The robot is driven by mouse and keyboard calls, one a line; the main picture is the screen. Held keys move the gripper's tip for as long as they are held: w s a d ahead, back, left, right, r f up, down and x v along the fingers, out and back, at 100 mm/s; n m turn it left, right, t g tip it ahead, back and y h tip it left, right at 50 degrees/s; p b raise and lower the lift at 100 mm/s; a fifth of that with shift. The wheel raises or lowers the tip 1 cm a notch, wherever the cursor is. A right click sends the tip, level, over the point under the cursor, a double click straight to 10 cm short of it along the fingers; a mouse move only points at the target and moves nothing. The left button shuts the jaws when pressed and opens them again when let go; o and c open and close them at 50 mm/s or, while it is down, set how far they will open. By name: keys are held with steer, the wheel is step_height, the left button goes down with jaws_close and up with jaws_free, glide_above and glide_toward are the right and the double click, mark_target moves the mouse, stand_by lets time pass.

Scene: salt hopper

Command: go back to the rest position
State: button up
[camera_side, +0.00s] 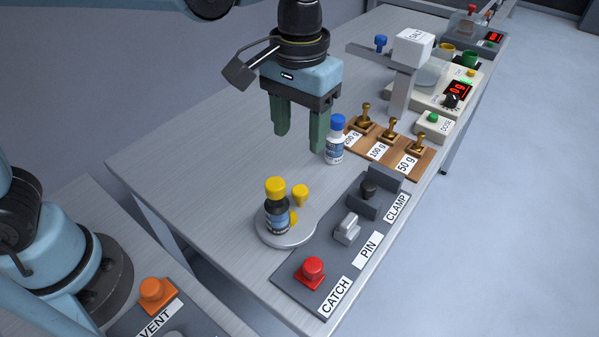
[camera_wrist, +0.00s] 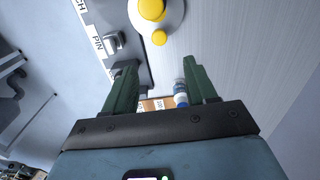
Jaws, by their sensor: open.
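My gripper (camera_side: 299,143) is open, its two green fingers pointing down above the table (camera_side: 190,160) with nothing between them. In the wrist view my gripper (camera_wrist: 159,90) also shows parted fingers and no object held. A white bottle with a blue cap (camera_side: 335,142) stands on the table just right of the fingers in the side view. It shows partly behind one finger in the wrist view (camera_wrist: 180,94). A dark bottle with a yellow cap (camera_side: 277,207) stands upright on a round grey dish (camera_side: 297,238), below and in front of my gripper.
Small yellow pieces (camera_side: 300,194) are beside the dark bottle. A dark panel (camera_side: 330,258) carries a red button (camera_side: 313,268), labelled CATCH, PIN and CLAMP. A wooden board (camera_side: 395,152) holds brass weights. A white salt hopper (camera_side: 413,48) and scale stand behind. The table's left part is clear.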

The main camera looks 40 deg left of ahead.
steer(key=shift+a, duration=0.1)
steer(key=s+a+f+t, duration=0.1)
steer(key=s+a+t, duration=0.1)
steer(key=a, duration=0.7)
steer(key=s+a+f+t, duration=0.2)
steer(key=a+t, duration=0.3)
steer(key=a, duration=0.3)
steer(key=shift+s+a, duration=0.35)
steer(key=shift+s, duration=0.15)
